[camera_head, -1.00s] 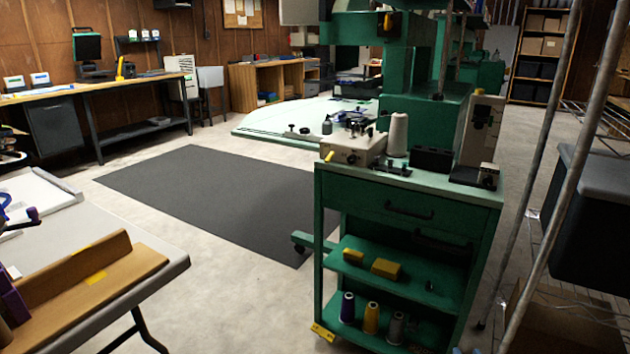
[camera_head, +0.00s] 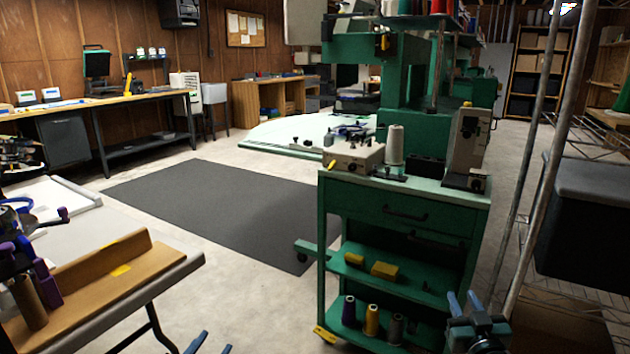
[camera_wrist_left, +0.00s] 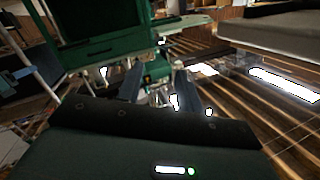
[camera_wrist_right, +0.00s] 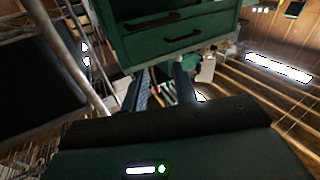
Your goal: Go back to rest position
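My left gripper (camera_head: 213,346) shows only its blue fingertips at the bottom edge of the head view, over the bare floor. Its fingers are apart with nothing between them in the left wrist view (camera_wrist_left: 156,83). My right gripper (camera_head: 463,302) is at the lower right of the head view, in front of the right foot of the green cart (camera_head: 405,212). Its fingers are also apart and empty in the right wrist view (camera_wrist_right: 161,82). Most of both arms is out of view.
A grey table (camera_head: 178,278) with a cardboard piece (camera_head: 85,280) stands at the left. A metal shelf post (camera_head: 540,165) and a dark bin (camera_head: 590,215) are at the right. A dark mat (camera_head: 215,205) lies on open floor.

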